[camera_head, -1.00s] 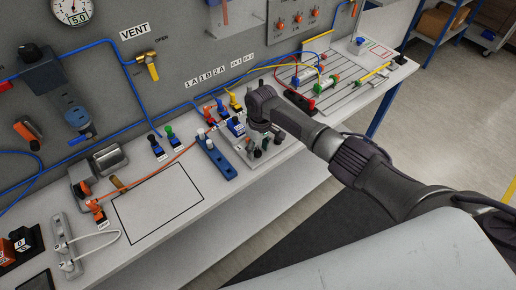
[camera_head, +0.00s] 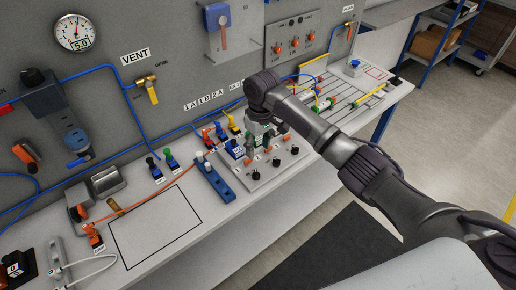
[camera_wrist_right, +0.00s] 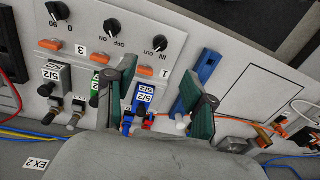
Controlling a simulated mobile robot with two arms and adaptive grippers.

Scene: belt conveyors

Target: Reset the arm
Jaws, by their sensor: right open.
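My right arm reaches in from the right in the head view. Its dark gripper (camera_head: 260,138) points down over the grey control box, partly hidden by the wrist. In the right wrist view the two green-padded fingers (camera_wrist_right: 158,72) stand apart with nothing gripped. A blue block with a white S/2 label (camera_wrist_right: 145,95) shows beyond and between them. My left gripper is not in view.
The control box (camera_head: 262,180) has black knobs and orange switches. A blue rail (camera_head: 213,180) lies left of it, near an empty black-outlined rectangle (camera_head: 155,228). A pressure gauge (camera_head: 75,33) and yellow vent valve (camera_head: 150,88) are on the wall panel. Blue hoses run along it.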

